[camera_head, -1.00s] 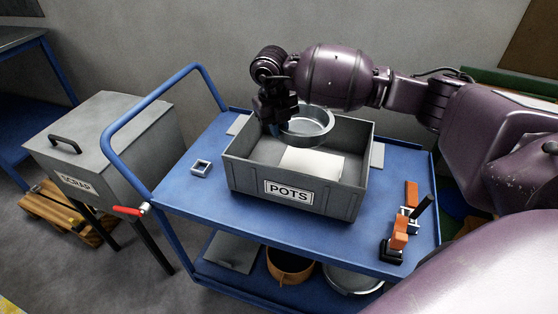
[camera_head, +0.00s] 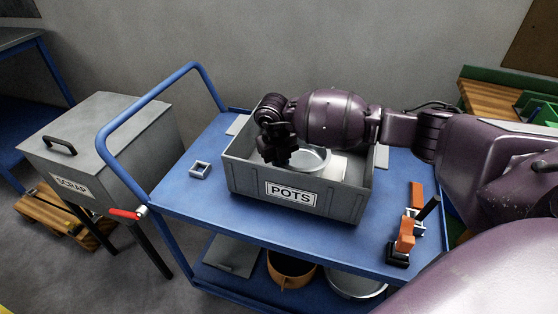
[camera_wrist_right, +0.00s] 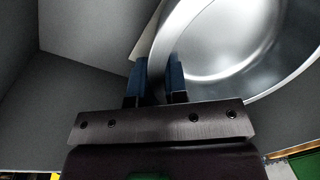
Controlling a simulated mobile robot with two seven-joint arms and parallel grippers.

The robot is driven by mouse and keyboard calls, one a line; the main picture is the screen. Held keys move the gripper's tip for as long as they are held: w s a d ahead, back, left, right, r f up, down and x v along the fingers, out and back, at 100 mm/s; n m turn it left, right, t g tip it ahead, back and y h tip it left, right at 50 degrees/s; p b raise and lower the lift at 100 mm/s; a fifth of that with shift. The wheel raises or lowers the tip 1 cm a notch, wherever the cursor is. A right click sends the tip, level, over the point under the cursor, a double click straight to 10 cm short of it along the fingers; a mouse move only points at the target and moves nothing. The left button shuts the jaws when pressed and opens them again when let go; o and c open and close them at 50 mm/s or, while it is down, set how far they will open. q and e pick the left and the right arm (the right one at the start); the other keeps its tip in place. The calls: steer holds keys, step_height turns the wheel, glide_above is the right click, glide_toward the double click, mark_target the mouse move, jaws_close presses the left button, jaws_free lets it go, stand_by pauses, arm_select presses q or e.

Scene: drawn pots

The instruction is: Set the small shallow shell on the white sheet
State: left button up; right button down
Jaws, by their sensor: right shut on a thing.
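The small shallow shell (camera_head: 314,160) is a round, silvery metal pan. My right gripper (camera_head: 278,160) is shut on the left side of its rim. In the right wrist view the blue-padded fingers (camera_wrist_right: 156,82) sit on either side of the shell wall (camera_wrist_right: 225,65). The shell is low inside the grey box marked POTS (camera_head: 340,207), about level. The white sheet (camera_head: 338,168) lies in the box, partly hidden by the shell; a strip of it (camera_wrist_right: 146,32) shows in the wrist view. I cannot tell whether shell and sheet touch. My left gripper is out of view.
The box stands on a blue trolley (camera_head: 215,180). A small square metal part (camera_head: 200,170) lies left of it, and orange and black pieces (camera_head: 405,238) stand right of it. A grey SCRAP bin (camera_head: 105,140) is at the left. The box walls surround my gripper.

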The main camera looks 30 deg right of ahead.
steer(key=shift+r, duration=0.2)
steer(key=shift+f, duration=0.65)
steer(key=c, duration=1.1)
jaws_free()
steer(key=shift+c, duration=0.2)
steer(key=shift+r, duration=0.1)
